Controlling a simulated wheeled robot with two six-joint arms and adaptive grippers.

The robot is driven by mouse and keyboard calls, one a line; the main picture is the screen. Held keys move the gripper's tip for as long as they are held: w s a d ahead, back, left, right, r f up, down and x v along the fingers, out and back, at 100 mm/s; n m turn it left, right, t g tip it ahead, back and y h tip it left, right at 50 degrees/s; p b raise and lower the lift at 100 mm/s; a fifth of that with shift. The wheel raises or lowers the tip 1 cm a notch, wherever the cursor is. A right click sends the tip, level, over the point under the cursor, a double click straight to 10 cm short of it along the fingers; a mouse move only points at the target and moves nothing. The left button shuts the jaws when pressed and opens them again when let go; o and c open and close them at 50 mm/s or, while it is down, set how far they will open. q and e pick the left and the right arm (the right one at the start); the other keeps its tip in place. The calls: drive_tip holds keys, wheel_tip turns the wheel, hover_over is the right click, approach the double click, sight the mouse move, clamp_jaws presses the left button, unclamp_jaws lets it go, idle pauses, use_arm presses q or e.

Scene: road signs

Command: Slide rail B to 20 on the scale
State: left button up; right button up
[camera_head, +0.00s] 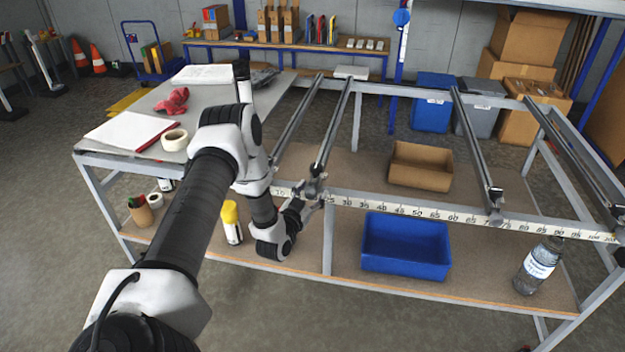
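The sliding rails run from the back to the front of a grey metal frame; no letters on them are readable. The second rail from the left (336,122), likely rail B, has its front end at my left gripper (312,203). The gripper is at the rail's front end block, and its fingers overlap it, so I cannot tell whether they are closed on it. The white scale (420,211) runs along the front beam. Marks near 10 and from about 25 rightward show; the part around 20 is hidden by the gripper and block. My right gripper is out of view.
The leftmost rail (298,122) is close to the left of it. A third rail (476,150) stands well to the right, with free beam between. A blue bin (405,243) and a bottle (538,265) are on the lower shelf. A cardboard tray (420,165) lies behind the beam.

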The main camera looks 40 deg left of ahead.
use_arm(q)
drive_tip(key=v, duration=1.2)
drive_tip(key=shift+f, duration=0.1)
